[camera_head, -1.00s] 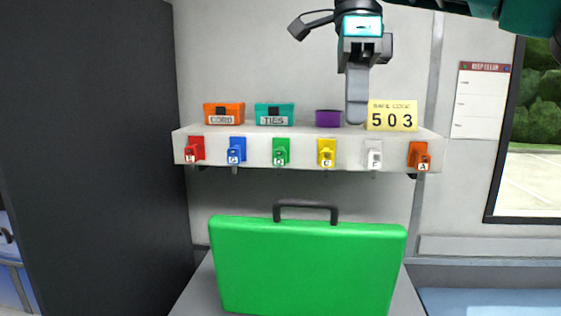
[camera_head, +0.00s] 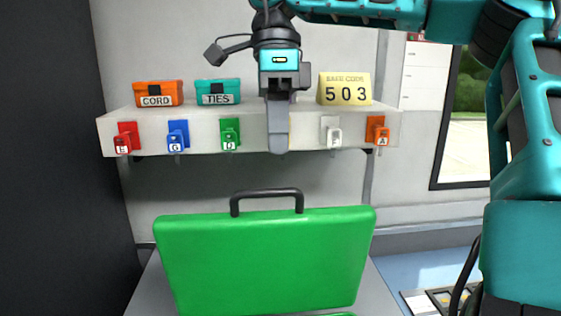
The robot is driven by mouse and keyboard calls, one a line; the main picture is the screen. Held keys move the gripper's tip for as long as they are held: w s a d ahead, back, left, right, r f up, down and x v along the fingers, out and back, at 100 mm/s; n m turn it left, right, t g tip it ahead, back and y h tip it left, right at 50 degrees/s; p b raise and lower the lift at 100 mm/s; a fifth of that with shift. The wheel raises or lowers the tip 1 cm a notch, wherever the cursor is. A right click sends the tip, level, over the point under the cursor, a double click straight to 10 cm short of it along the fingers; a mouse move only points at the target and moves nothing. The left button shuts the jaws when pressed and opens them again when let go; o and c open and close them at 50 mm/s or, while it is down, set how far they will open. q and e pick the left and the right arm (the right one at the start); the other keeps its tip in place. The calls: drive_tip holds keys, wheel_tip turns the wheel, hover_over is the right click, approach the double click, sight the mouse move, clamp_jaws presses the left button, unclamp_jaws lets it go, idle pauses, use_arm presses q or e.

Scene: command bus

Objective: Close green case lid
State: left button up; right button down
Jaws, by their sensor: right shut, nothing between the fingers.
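The green case (camera_head: 262,262) stands on a grey surface in the head view. Its lid is raised upright and faces me, with a dark handle (camera_head: 267,195) along the top edge. A thin strip of green shows at the bottom edge of the frame; the rest of the case is out of view. My right gripper (camera_head: 278,150) is shut and empty. It points down above the lid's handle, apart from it, in front of the shelf. My left gripper is not in view.
A white shelf (camera_head: 255,110) behind carries an orange CORD box (camera_head: 158,93), a teal TIES box (camera_head: 218,92) and a yellow 503 sign (camera_head: 344,88). Several coloured tags hang on its front. A dark panel (camera_head: 45,170) stands at left; a window (camera_head: 465,130) is at right.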

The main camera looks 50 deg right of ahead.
drive_tip(key=shift+s+a+f, duration=1.35)
drive_tip(key=shift+s+f, duration=0.05)
drive_tip(key=shift+s, duration=0.2)
